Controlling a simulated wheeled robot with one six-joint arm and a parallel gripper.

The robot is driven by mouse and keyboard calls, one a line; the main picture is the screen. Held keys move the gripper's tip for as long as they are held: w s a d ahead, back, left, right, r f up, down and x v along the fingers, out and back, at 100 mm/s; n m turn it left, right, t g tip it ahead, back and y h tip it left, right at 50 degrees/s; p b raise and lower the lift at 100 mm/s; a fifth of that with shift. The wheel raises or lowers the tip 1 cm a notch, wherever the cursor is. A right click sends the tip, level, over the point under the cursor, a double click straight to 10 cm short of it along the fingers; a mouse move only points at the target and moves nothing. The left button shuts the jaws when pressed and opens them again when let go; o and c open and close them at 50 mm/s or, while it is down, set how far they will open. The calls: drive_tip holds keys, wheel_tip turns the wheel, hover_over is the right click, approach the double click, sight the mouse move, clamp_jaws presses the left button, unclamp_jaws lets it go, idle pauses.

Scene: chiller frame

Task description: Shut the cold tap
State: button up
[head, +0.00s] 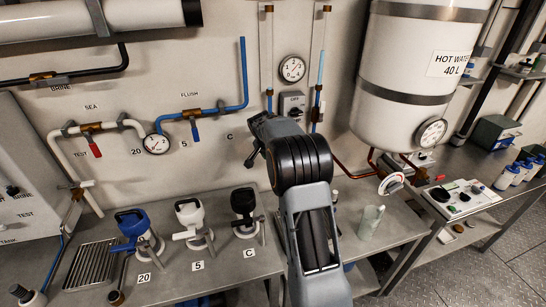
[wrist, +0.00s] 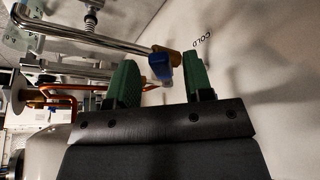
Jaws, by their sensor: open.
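The cold tap shows in the wrist view, with a blue lever (wrist: 163,68) on a brass body (wrist: 172,54) at the end of a silver pipe (wrist: 90,30). The word COLD is on the pale wall beside it. My gripper (wrist: 162,82) is open, with its two green fingers one on each side of the blue lever in the picture. Nothing is held. I cannot tell how deep the lever sits between the fingers or whether they touch it. In the head view my arm covers this area, and the cold tap and fingertips are hidden.
A hot water tank (head: 415,75) hangs right of my arm. A clear beaker (head: 371,221) stands on the bench below. Blue (head: 132,225), white (head: 189,214) and black (head: 243,202) handled vessels stand to the left. Copper pipe (wrist: 62,91) and the tank lie left in the wrist view.

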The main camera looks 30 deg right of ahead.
drive_tip(key=b+v, duration=0.1)
drive_tip(key=v, duration=1.3)
drive_tip(key=shift+b, duration=0.4)
drive_tip(key=shift+w+d, duration=0.1)
